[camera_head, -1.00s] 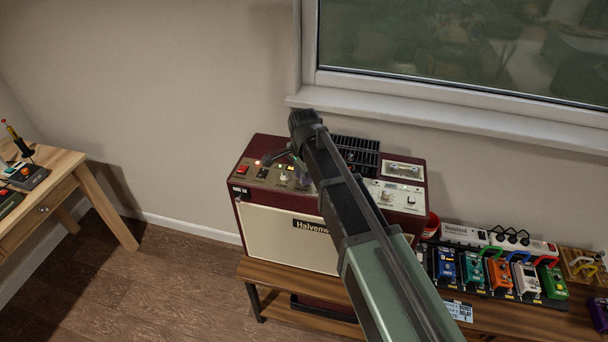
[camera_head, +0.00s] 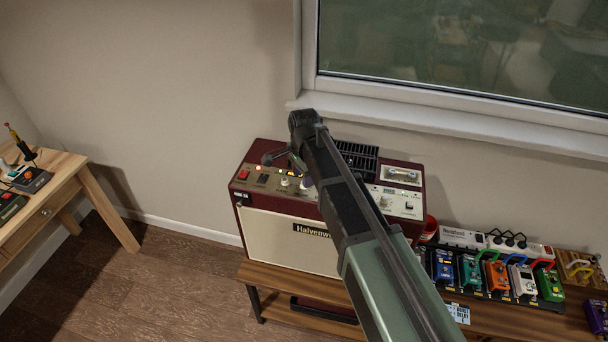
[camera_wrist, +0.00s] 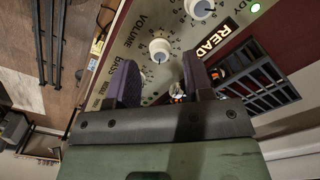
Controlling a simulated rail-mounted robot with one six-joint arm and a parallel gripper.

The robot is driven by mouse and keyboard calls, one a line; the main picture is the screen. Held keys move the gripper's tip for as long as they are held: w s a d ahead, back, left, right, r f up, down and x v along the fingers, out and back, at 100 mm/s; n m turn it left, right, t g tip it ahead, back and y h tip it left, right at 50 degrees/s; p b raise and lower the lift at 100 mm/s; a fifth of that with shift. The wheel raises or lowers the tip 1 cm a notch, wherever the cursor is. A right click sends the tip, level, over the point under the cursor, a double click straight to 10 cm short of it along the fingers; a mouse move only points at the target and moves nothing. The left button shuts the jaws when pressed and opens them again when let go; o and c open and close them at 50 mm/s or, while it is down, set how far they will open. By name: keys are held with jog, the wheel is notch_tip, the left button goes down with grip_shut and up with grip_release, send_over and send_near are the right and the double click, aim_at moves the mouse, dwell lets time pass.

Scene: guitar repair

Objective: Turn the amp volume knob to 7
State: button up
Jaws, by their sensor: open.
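The maroon amp (camera_head: 330,252) with a cream front stands on a wooden bench, its control panel on top. In the wrist view, a white round knob (camera_wrist: 160,48) sits beside the VOLUME lettering, with a scale around it. My gripper (camera_wrist: 159,59) is open, with purple fingers to the left and right of this knob's near side. The knob shows between and just beyond the fingertips; I cannot tell whether they touch it. Its exact setting is too small to read. In the head view, my arm crosses in front of the amp and hides part of the panel.
Another white knob (camera_wrist: 200,8) lies beyond the volume knob, and a third is partly behind the left finger. A black grille (camera_wrist: 255,82) is right of the fingers. Colored pedals (camera_head: 498,277) sit right of the amp. A wooden table (camera_head: 62,188) stands at left.

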notch_tip(320, 180, up, 9)
jog(key=p, duration=0.7)
jog(key=shift+f, duration=0.15)
jog(key=shift+f, duration=0.1)
jog(key=s+d+f+n+b, duration=0.4)
jog(key=s+d+n, duration=0.1)
jog(key=s+d, duration=0.4)
jog(key=s+d+f+n+b, duration=0.3)
jog(key=s+d+n, duration=0.3)
jog(key=s+d, duration=0.3)
jog(key=shift+d+f+n+b, duration=0.25)
jog(key=shift+f+n+b, duration=0.05)
jog(key=shift+f+b, duration=0.15)
